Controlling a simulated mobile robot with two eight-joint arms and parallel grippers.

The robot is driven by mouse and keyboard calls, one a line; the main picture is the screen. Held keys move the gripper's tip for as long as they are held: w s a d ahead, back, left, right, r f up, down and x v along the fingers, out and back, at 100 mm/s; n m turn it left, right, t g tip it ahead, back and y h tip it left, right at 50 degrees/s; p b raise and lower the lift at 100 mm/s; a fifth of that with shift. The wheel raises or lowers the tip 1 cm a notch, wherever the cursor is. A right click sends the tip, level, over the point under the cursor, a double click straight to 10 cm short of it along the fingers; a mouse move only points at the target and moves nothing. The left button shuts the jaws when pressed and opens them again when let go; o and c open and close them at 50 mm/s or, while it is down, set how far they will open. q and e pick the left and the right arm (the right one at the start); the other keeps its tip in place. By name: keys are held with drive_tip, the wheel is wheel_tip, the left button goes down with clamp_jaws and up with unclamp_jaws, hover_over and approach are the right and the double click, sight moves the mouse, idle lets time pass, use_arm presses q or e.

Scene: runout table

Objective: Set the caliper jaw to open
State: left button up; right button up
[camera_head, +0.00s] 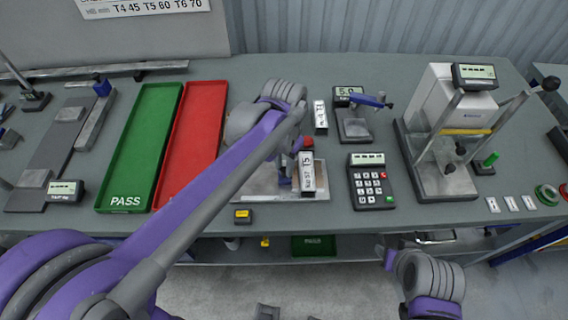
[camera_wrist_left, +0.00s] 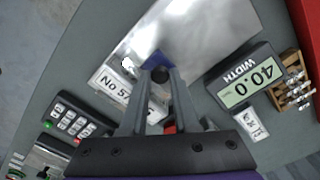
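The caliper is a bright metal plate (camera_head: 262,182) at the table's front, also in the left wrist view (camera_wrist_left: 205,30). Its blue jaw (camera_wrist_left: 156,60) carries a dark knob (camera_wrist_left: 160,75). The caliper's display (camera_wrist_left: 245,82) reads WIDTH 40.0; my left arm hides it in the head view. My left gripper (camera_wrist_left: 160,73) has its fingertips on either side of the knob, close to it; whether they press on it cannot be made out. A white block (camera_wrist_left: 118,88) marked No 5 stands beside the jaw. My right gripper (camera_head: 388,257) is partly seen at the table's front edge, its fingers unclear.
A keypad (camera_head: 371,183) stands right of the caliper and a gauge (camera_head: 352,120) with a blue arm stands behind. A green PASS tray (camera_head: 143,150) and a red tray (camera_head: 198,135) lie left. A large press-like device (camera_head: 440,130) stands right. A small wooden rack (camera_wrist_left: 292,92) is near the display.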

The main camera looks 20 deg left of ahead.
use_arm(q)
clamp_jaws()
idle(1.0)
